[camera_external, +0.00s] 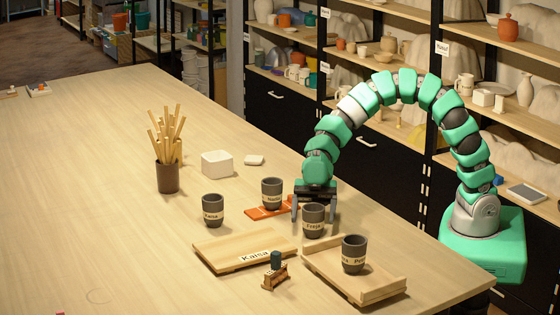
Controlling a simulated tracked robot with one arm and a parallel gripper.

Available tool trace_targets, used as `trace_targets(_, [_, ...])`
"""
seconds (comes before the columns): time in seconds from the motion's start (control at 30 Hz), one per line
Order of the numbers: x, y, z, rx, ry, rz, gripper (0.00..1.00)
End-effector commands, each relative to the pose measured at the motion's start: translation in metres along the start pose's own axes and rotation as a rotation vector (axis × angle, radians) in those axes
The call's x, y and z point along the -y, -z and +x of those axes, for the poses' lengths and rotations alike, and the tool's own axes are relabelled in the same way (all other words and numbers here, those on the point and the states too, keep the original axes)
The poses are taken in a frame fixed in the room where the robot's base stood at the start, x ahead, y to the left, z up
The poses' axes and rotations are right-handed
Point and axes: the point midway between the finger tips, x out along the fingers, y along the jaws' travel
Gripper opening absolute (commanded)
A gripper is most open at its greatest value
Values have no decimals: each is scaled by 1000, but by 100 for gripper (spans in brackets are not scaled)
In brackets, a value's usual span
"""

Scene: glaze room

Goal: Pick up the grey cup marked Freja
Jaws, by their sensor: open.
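The grey cup marked Freja (313,221) stands upright on the table, near the tray on the right. My gripper (315,208) points down at this cup and is open. One finger shows to the left of the cup and one to the right. Whether either finger touches the cup, I cannot tell. Three similar grey cups stand nearby: one marked Kaisa (212,211), one behind with a label too small to read surely (271,194), and one on the right tray with a partly turned label (353,254).
A wooden tray marked Kaisa (222,250) and a second tray (378,290) lie in front. A small wooden block piece with a dark top (275,275), an orange flat item (262,213), a white box (217,164) and a stick holder (168,178) stand around.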

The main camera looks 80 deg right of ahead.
Motion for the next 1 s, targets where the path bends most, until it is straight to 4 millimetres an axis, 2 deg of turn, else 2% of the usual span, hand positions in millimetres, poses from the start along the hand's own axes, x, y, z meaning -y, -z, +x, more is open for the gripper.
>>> trace_targets(0.3, [0, 0, 6, 0, -1, 1, 77])
trace_targets(0.5, [0, 0, 6, 0, 0, 1, 25])
trace_targets(0.8, [0, 0, 5, 0, 0, 1, 25])
trace_targets(1.0, [0, 9, 2, 0, 1, 0, 25])
